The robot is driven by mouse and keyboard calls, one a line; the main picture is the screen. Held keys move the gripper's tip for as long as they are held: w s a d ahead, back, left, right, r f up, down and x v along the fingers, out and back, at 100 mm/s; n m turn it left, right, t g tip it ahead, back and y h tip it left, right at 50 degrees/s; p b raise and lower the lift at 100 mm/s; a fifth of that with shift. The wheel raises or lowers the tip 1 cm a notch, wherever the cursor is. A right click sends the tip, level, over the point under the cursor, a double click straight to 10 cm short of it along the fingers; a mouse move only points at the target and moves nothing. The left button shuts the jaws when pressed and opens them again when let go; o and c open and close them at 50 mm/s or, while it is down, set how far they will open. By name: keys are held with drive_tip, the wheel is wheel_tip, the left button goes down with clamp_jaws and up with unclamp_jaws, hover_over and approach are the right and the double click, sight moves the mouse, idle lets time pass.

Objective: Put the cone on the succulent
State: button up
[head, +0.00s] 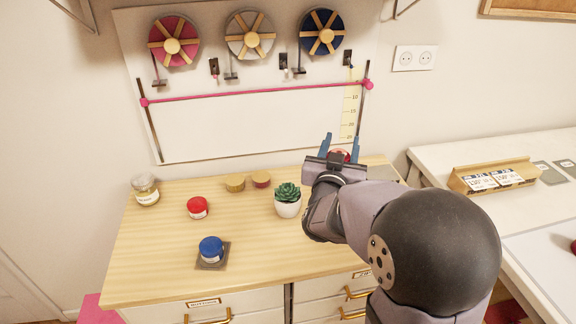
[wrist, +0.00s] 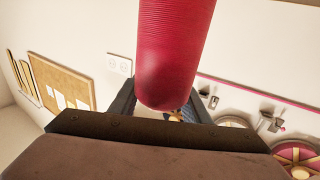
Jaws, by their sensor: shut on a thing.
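The succulent (head: 287,193) is a green plant in a small white pot, upright on the wooden cabinet top. My gripper (head: 340,147) is to the right of and beyond the succulent in the head view, in front of the wall board's lower right corner. It is shut on a red, ribbed cone (wrist: 175,50), which fills the upper middle of the wrist view.
On the wooden top (head: 150,262) stand a glass jar (head: 145,190), a red-lidded jar (head: 197,207), a blue-lidded jar (head: 211,247) on a dark pad, and two small pots (head: 235,183) near the wall. A white table (head: 480,150) with a card box is at right.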

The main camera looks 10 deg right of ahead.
drive_tip(key=w+a+r+n+t+y+p, duration=0.1)
drive_tip(key=w+a+r+n+y, duration=0.25)
drive_tip(key=a, duration=0.25)
drive_tip(key=w+a+r+n+t+y+p, duration=0.1)
drive_tip(key=w+a+r+n+y+p, duration=0.15)
drive_tip(key=w+a+y, duration=0.3)
wheel_tip(320, 180, down, 9)
drive_tip(key=p, duration=0.1)
drive_tip(key=shift+a+f+m+h, duration=0.15)
drive_tip(key=shift+a+m+h, duration=0.15)
drive_tip(key=shift+h, duration=0.1)
drive_tip(key=shift+f, duration=0.2)
drive_tip(key=o, duration=1.5)
drive_tip(key=shift+s, duration=0.1)
drive_tip(key=shift+r, duration=0.1)
